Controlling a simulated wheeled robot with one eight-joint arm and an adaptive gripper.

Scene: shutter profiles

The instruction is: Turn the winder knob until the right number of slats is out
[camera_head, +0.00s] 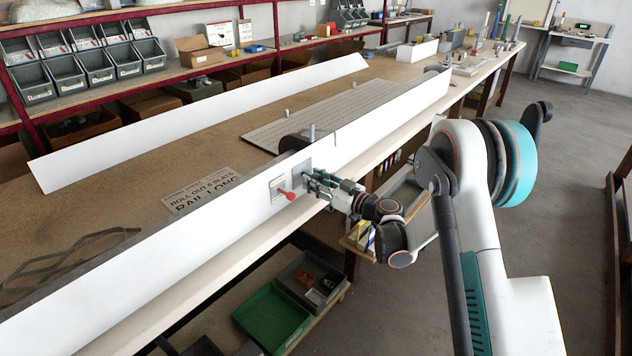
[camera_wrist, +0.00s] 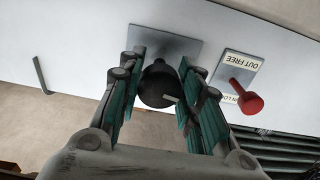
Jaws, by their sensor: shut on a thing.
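The winder knob (camera_wrist: 158,86) is a dark round knob in front of a grey square plate on the white board, seen in the wrist view. My gripper (camera_wrist: 160,92) is shut on it, with a finger on each side. In the head view my gripper (camera_head: 312,181) reaches the board's front face from the right and hides the knob there. The slats (camera_head: 320,112) lie as a pale grey ribbed sheet on the bench behind the board. A dark roll (camera_head: 294,142) shows just behind the board.
A red lever (camera_head: 287,194) with a label plate (camera_wrist: 241,73) sits beside the knob; OUT FREE is readable. A printed sign (camera_head: 203,190) reads ROLL OUT 6 SLATS. White boards (camera_head: 200,115) run along the bench. A green crate (camera_head: 270,318) stands below.

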